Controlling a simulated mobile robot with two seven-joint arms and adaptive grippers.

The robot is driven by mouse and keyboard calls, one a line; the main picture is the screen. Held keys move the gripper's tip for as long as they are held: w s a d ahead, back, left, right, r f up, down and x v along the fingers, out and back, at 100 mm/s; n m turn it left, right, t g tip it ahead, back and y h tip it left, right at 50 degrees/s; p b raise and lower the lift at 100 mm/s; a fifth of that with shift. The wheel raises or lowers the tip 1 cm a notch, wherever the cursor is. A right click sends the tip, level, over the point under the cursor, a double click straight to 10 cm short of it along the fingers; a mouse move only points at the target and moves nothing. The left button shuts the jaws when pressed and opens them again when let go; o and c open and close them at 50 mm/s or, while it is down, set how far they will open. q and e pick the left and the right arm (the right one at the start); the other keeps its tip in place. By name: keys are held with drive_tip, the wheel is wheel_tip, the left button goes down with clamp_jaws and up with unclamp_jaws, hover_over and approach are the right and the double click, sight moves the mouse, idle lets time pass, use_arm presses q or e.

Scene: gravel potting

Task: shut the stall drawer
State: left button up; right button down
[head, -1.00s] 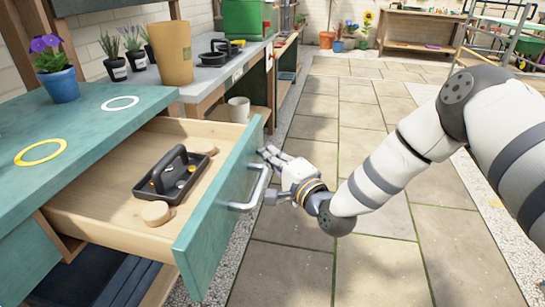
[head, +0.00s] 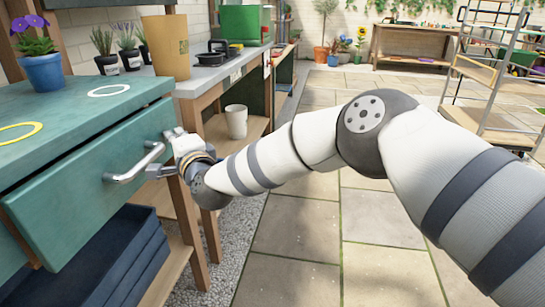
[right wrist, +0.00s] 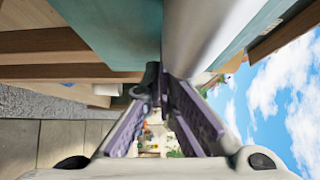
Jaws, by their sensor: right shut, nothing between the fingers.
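The stall drawer's teal front (head: 75,187) stands in line under the teal counter, and no inside of the drawer shows. Its metal bar handle (head: 133,166) sticks out from the front. My right gripper (head: 174,138) is at the right end of the drawer front, beside the handle. In the right wrist view, the right gripper's fingers (right wrist: 163,90) come together with nothing between them. The teal drawer front (right wrist: 115,30) and the blurred silvery handle (right wrist: 205,35) are close ahead of them. My left gripper is not in view.
The teal counter (head: 60,115) carries a flower pot (head: 46,72) and two painted rings. Dark blue crates (head: 115,260) lie on the shelf below. A white pot (head: 236,121) stands on the neighbouring shelf.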

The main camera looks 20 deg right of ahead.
sight(161, 135)
drive_tip(key=w+a+b, duration=0.1)
drive_tip(key=w+a, duration=0.1)
drive_tip(key=a, duration=0.1)
drive_tip(key=shift+b, duration=0.35)
drive_tip(key=shift+r, duration=0.15)
